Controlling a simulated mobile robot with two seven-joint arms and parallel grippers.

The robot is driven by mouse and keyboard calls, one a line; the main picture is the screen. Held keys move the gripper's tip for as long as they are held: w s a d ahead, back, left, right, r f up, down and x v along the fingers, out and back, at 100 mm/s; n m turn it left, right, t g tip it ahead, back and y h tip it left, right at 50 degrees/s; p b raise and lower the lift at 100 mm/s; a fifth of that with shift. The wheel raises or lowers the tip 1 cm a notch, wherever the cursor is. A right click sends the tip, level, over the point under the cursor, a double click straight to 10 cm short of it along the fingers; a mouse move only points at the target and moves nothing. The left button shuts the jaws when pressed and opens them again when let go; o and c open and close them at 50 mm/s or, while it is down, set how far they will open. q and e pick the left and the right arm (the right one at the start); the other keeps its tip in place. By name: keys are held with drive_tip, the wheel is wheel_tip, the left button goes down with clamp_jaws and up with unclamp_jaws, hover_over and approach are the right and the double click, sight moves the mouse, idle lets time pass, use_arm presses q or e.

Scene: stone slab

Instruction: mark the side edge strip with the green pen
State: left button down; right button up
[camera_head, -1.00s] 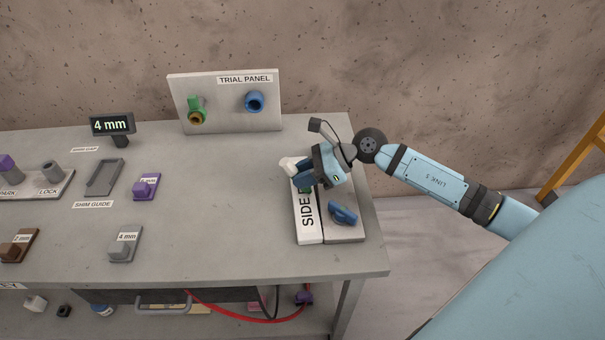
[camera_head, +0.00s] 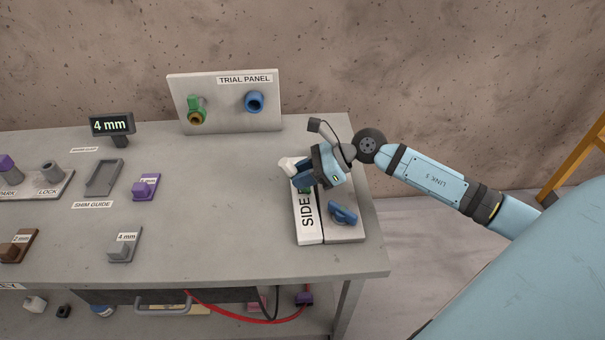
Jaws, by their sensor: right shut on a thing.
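The side edge strip (camera_head: 307,228) is a white strip lettered "SIDE" at the right end of the table. My right gripper (camera_head: 298,175) is over the strip's far end, its fingers pointing left. It is shut on the green pen (camera_head: 307,189), of which only a small green bit shows below the fingers, close to the strip. Whether the pen tip touches the strip is hidden. A blue pen-like piece (camera_head: 343,213) lies on the grey block right beside the strip. My left gripper is not in view.
The trial panel (camera_head: 225,112), with a green and a blue fitting, stands at the back. A "4 mm" display (camera_head: 112,125), a shim guide tray (camera_head: 104,178) and several shim blocks sit left. The table (camera_head: 215,225) is clear left of the strip.

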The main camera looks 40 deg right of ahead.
sight(285, 161)
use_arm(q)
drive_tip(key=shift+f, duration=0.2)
use_arm(e)
drive_tip(key=shift+w+a, duration=0.45)
drive_tip(key=shift+a, duration=0.3)
drive_tip(key=shift+w+a, duration=0.45)
drive_tip(key=shift+a, duration=0.3)
idle(2.2)
